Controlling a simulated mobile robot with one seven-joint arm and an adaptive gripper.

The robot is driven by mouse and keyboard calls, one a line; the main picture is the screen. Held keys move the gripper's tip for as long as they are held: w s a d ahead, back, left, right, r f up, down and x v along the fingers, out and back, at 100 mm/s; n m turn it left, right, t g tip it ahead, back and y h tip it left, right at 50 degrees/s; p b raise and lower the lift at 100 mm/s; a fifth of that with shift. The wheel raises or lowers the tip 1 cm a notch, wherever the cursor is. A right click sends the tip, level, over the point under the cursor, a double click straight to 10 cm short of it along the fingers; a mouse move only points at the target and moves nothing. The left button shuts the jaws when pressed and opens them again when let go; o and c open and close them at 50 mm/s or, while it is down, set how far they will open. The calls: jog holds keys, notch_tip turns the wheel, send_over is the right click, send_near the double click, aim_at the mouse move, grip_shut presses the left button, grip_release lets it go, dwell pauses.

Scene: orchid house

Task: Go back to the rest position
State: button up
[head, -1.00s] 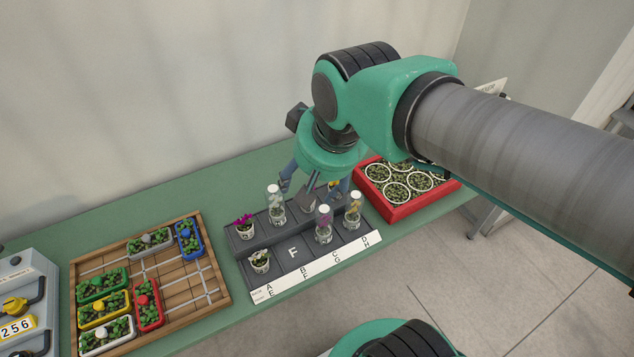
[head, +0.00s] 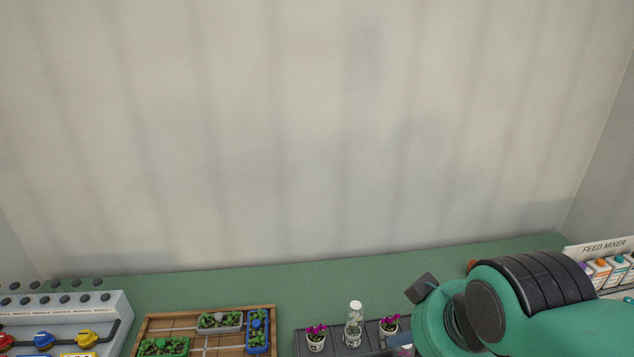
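My arm, green with black ribbed joints, fills the lower right of the head view. The fingers of my gripper are out of the frame or hidden behind the wrist, so its opening does not show. Just left of the wrist is the dark stepped rack (head: 340,333). On its back row stand a potted magenta orchid (head: 316,339), a clear tube with a pale flower (head: 354,322) and a second magenta orchid (head: 389,326). The front of the rack is cut off by the frame's lower edge.
A wooden tray (head: 139,335) holds green, grey and blue planters left of the rack. A grey valve panel (head: 118,306) stands at the far left. Feed mixer bottles (head: 617,268) stand at the far right. The green bench top (head: 350,280) is clear along the wall.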

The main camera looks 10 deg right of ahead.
notch_tip(320, 180, down, 2)
jog(key=shift+f+b, duration=0.2)
jog(key=shift+b, duration=0.6)
